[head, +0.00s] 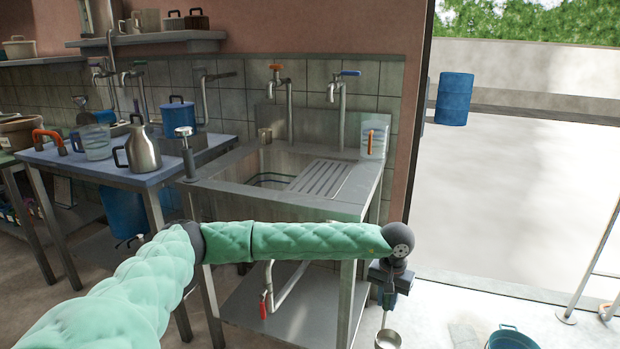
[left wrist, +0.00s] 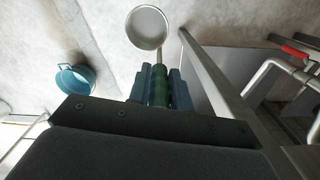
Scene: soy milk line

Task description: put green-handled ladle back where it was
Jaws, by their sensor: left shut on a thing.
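My left gripper (head: 387,298) hangs at the end of my green padded arm, to the right of the sink stand's front leg. It is shut on the green-handled ladle (head: 388,340), whose metal bowl hangs below the fingers. In the left wrist view the fingers (left wrist: 158,82) close on the ladle's green handle, and its round pale bowl (left wrist: 147,28) shows beyond them. The bowl looks empty. My right gripper is out of both views.
The sink (head: 270,190) with a ribbed drainboard stands behind my arm. A clear jug (head: 374,140) with an orange handle is on its right corner. A metal kettle (head: 142,148) stands on the left table. A blue basin (head: 510,338) is on the floor at right. The doorway at right is open.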

